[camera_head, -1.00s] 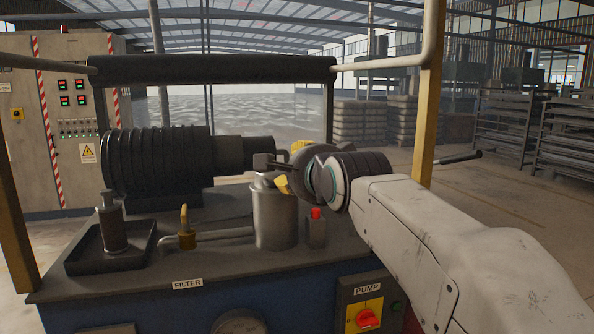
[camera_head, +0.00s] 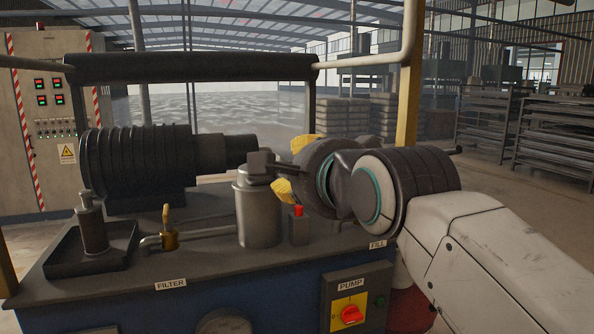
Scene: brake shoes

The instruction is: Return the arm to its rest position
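My arm (camera_head: 480,235) reaches in from the lower right, with a white lower link and a black, ribbed wrist joint with teal rings. My gripper (camera_head: 275,177) is at its end, dark with yellow parts, and points left. It appears just above and partly in front of the grey metal cylinder (camera_head: 260,218) on the machine top. I cannot tell from this view whether it touches the cylinder. The wrist hides the fingers in part, so their opening is unclear. I see no object held in it.
The blue machine has a dark top (camera_head: 210,262), a ribbed motor (camera_head: 140,165), a tray with a small cylinder (camera_head: 92,225), a brass valve (camera_head: 169,238), and a red-capped post (camera_head: 299,228). A PUMP switch (camera_head: 350,312) is on its front. A yellow post (camera_head: 409,95) stands behind my arm.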

